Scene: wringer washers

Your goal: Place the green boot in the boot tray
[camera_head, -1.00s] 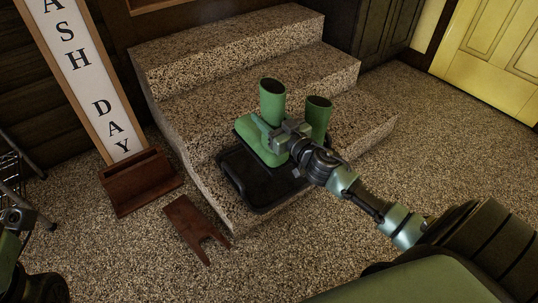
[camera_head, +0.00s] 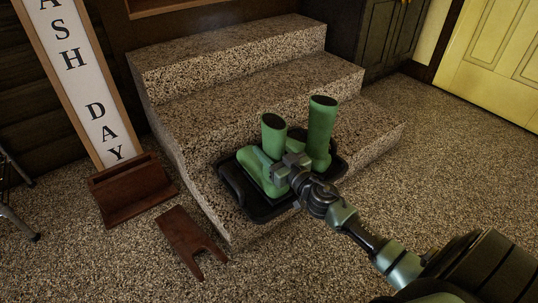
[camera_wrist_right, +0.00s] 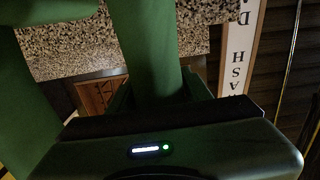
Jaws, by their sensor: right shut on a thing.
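Two green boots show in the head view. The left green boot (camera_head: 273,137) is upright, its foot pointing left, over the left part of the black boot tray (camera_head: 238,192). My right gripper (camera_head: 284,167) is shut on this boot, low on its shaft. I cannot tell whether its sole touches the tray. In the right wrist view, green shaft (camera_wrist_right: 145,50) fills the middle between the jaws. My left gripper is out of view.
The tray lies on the lowest of the speckled stone steps (camera_head: 250,80). A wooden bootjack (camera_head: 187,238) lies on the floor, left of the steps. A wooden box (camera_head: 130,195) stands below the wash day sign (camera_head: 85,75). The floor at right is clear.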

